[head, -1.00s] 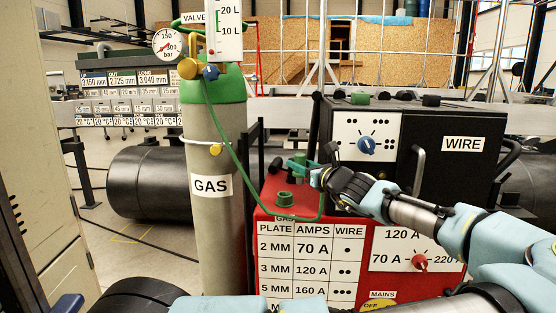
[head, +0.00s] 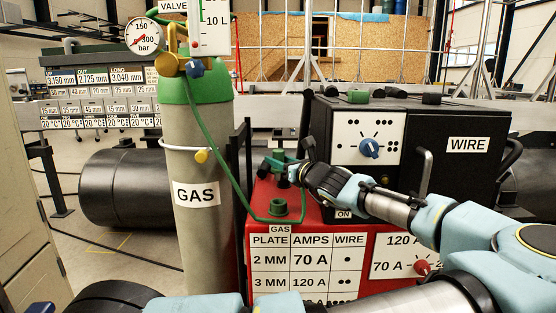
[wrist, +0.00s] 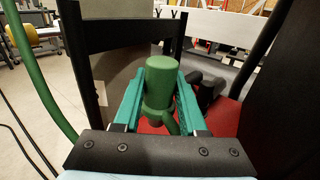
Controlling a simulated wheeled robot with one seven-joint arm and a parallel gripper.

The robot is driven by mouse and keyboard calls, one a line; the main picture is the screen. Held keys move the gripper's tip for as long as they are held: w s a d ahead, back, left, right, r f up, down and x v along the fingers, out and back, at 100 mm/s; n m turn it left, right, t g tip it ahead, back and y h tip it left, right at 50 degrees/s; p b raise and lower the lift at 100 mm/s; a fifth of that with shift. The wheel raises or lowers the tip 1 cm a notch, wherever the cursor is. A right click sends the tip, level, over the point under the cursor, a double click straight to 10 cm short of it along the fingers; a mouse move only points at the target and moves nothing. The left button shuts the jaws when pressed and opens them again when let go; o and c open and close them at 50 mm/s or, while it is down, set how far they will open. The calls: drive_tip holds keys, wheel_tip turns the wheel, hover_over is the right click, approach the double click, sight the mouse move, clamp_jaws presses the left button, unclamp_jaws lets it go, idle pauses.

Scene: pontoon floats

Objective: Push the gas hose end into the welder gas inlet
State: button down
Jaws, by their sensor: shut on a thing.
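My gripper (head: 284,160) is shut on the green gas hose end (wrist: 163,85), a stubby cylinder standing upright between the teal fingers in the wrist view. In the head view, my gripper is above and slightly behind the green gas inlet (head: 279,207), a short round socket on top of the red welder (head: 256,194). The hose end is apart from the inlet. The green hose (head: 218,143) runs down from the gas bottle and loops up towards my gripper. The inlet cannot be made out in the wrist view; the hose end's lower tip is hidden.
The grey gas bottle (head: 198,240) with a green shoulder stands left of the welder. A black wire feeder box (head: 436,175) stands behind and right, close to my wrist. A dark upright frame (head: 240,165) stands between bottle and welder. Space above the inlet is free.

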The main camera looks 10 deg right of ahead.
sight(281, 179)
drive_tip(key=shift+r, duration=0.1)
drive_tip(key=shift+f+b, duration=1.2)
drive_tip(key=shift+f, duration=1.75)
drive_tip(key=shift+p, duration=1.2)
drive_tip(key=shift+f+b, duration=0.6)
drive_tip(key=shift+f, duration=1.4)
drive_tip(key=shift+c, duration=1.9)
unclamp_jaws()
drive_tip(key=shift+s, duration=0.1)
drive_tip(key=v, duration=1)
drive_tip(key=shift+s+b, duration=0.35)
drive_tip(key=shift+d, duration=0.15)
